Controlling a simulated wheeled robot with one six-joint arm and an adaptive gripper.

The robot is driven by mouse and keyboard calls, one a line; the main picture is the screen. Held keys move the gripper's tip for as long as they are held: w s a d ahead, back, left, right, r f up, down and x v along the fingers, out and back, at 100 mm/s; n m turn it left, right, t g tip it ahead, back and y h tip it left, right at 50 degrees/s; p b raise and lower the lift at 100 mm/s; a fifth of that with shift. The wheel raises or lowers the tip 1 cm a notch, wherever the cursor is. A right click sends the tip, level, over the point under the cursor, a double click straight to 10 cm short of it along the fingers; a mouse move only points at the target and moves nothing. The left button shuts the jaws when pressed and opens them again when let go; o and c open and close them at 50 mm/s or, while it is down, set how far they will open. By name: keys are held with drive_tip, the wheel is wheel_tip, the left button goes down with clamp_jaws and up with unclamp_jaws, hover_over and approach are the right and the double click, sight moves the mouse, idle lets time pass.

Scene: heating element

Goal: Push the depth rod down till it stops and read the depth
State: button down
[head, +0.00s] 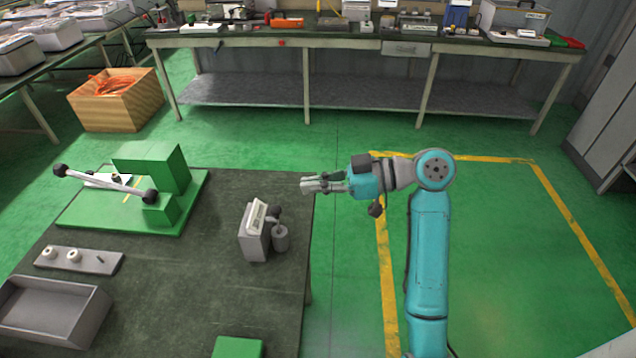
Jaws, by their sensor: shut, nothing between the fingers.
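A small grey block (252,232) with a tilted pale face stands near the right edge of the dark table (185,300). A dark round knob (274,212) and a grey cylinder (281,238) sit at its right side. No part is clearly marked as the depth rod, and I cannot read any depth on the face from here. My gripper (312,186) is shut and empty. It points left, beyond the block and to its right, close to the table's far right corner, and touches nothing that I can see.
A green fixture (160,170) with a slanted bar ending in black balls (105,184) stands at the table's far left. A grey plate with pale rings (78,260), an open grey tray (50,312) and a green block (238,347) lie nearer. The table's middle is clear.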

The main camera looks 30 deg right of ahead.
hover_over(278, 224)
drive_tip(key=s+d, duration=0.1)
drive_tip(key=d, duration=0.1)
drive_tip(key=f, duration=0.2)
drive_tip(key=shift+a+f, duration=0.1)
drive_tip(key=shift+f, duration=1.7)
drive_tip(key=shift+f, duration=2)
